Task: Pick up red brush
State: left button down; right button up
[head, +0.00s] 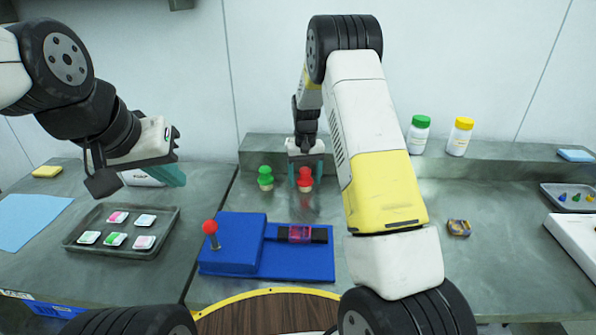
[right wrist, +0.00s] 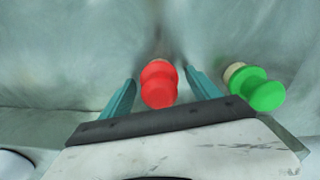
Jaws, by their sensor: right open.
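The red brush (head: 305,179) stands upright on the grey table, with a red knobbed handle and a pale base. My right gripper (head: 306,172) is open, pointing down around it, with one teal finger on each side. In the right wrist view the red brush (right wrist: 159,84) lies between the two fingers (right wrist: 158,92), with a visible gap to each. The green brush (head: 265,178) stands just left of it in the head view and outside the fingers in the right wrist view (right wrist: 257,88). My left gripper (head: 150,176) is raised over the left table; its finger gap is unclear.
A blue device (head: 236,246) with a red-knobbed lever is in front of the brushes. A dark tray (head: 122,250) with several small packets is at left. Two white bottles (head: 419,134) (head: 460,136) stand on the back ledge. A small patterned block (head: 459,228) lies at right.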

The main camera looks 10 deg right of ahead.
aim_at(304, 170)
jog(key=c, duration=1.4)
jog(key=shift+c, duration=0.2)
jog(key=shift+r, duration=0.5)
jog(key=r, duration=0.1)
jog(key=s+r, duration=0.1)
jog(key=shift+a+r, duration=0.2)
jog(key=shift+r, duration=0.2)
jog(key=s+a, duration=0.1)
jog(key=s, duration=0.3)
jog(key=s+a, duration=0.2)
jog(key=s, duration=0.3)
jog(key=s+a+r, duration=0.1)
jog(key=s, duration=0.4)
jog(key=shift+s+a+r, duration=0.1)
jog(key=shift+s+a, duration=0.05)
jog(key=shift+a, duration=0.1)
